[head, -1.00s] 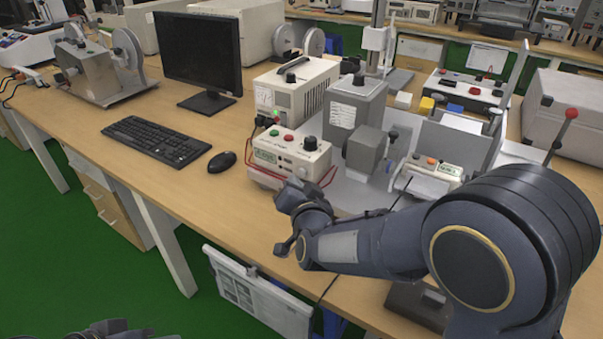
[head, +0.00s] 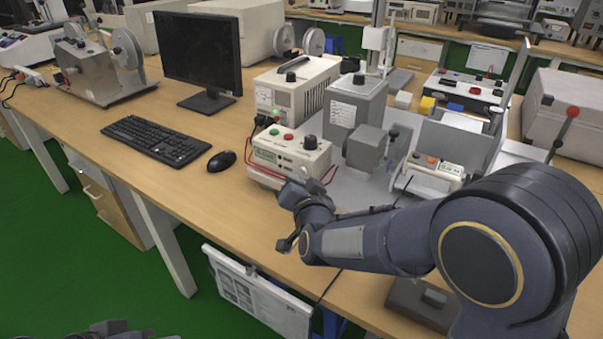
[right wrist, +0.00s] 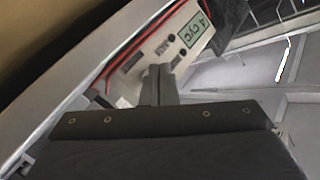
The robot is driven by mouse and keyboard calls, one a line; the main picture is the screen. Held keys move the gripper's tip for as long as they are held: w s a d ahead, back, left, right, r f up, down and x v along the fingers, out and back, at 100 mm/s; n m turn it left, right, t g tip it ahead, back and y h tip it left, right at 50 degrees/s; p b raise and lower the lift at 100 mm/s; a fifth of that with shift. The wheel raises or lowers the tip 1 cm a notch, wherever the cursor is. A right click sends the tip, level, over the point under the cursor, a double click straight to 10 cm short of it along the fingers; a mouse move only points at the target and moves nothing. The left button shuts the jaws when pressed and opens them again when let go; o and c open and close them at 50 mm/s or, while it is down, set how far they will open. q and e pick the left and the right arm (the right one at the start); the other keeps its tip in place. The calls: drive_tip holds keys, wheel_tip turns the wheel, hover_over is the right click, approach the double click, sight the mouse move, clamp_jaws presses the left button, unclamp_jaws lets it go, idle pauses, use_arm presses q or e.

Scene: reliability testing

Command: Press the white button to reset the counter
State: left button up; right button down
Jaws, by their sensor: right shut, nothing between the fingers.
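A white control box (head: 290,158) stands near the front edge of the bench, with green and red buttons, a black knob and a small display on it. In the right wrist view a pale panel (right wrist: 158,42) carries a green display (right wrist: 195,30) that reads "4 CYC". I cannot make out a white button. My right gripper (head: 298,190) is just in front of the box, shut and empty; its fingers (right wrist: 158,75) point at the panel in the wrist view. I cannot tell whether they touch it. Part of my left gripper (head: 110,328) shows at the bottom edge; its fingers are unclear.
A lever-type test machine (head: 358,105) stands right behind the box, with a second small panel (head: 435,168) beside it. A mouse (head: 222,161), keyboard (head: 155,140) and monitor (head: 199,58) are to the left.

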drive_tip(key=shift+w+d, duration=0.25)
drive_tip(key=shift+w, duration=0.05)
idle(0.6)
idle(0.4)
drive_tip(key=shift+s+a, duration=0.5)
drive_tip(key=shift+s, duration=0.15)
drive_tip(key=shift+s, duration=0.1)
drive_tip(key=s+a, duration=0.1)
drive_tip(key=s, duration=0.1)
drive_tip(key=s+a+p, duration=0.1)
drive_tip(key=s+a, duration=0.1)
idle(0.8)
